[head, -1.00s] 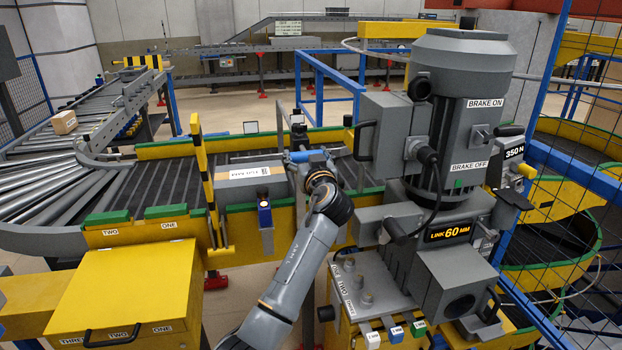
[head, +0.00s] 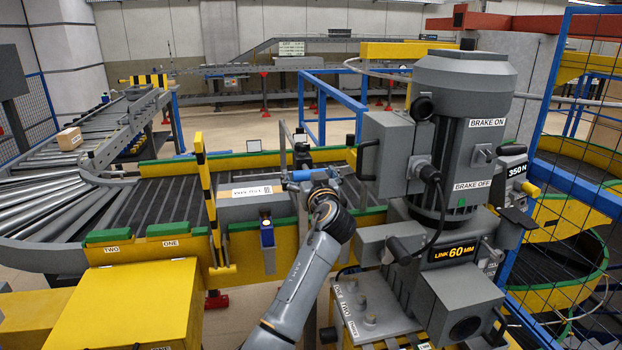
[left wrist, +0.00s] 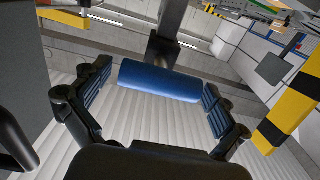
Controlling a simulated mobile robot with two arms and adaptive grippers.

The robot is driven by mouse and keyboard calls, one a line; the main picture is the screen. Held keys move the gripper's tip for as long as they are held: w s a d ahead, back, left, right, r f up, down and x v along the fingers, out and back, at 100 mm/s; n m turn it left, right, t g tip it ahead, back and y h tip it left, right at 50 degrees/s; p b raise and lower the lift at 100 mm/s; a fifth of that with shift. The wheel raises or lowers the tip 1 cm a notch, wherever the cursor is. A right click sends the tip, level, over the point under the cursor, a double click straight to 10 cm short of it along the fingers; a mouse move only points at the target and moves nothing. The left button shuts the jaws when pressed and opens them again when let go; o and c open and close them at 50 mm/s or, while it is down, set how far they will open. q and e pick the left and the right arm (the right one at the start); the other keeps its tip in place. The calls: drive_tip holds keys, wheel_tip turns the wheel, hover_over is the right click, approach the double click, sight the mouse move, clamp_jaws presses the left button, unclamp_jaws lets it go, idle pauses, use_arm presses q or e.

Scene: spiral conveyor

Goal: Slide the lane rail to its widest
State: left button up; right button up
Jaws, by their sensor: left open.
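A blue cylindrical handle (head: 315,174), which seems to belong to the lane rail, sits on a dark bracket over the belt. My left gripper (head: 318,185) is at this handle, its fingers small and partly hidden by my wrist. In the left wrist view the blue handle (left wrist: 158,84) lies across the space between the two fingers of my open left gripper (left wrist: 160,92), with the fingers at its two ends. I cannot tell whether they touch it. The rail itself is hard to make out. My right gripper is not in view.
A large grey motor unit (head: 462,140) with a "LINK 60 MM" display (head: 454,252) is close on the right.

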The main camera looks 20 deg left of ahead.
use_arm(q)
drive_tip(key=v, duration=1.1)
drive_tip(key=shift+s+d, duration=0.2)
drive_tip(key=shift+s, duration=0.05)
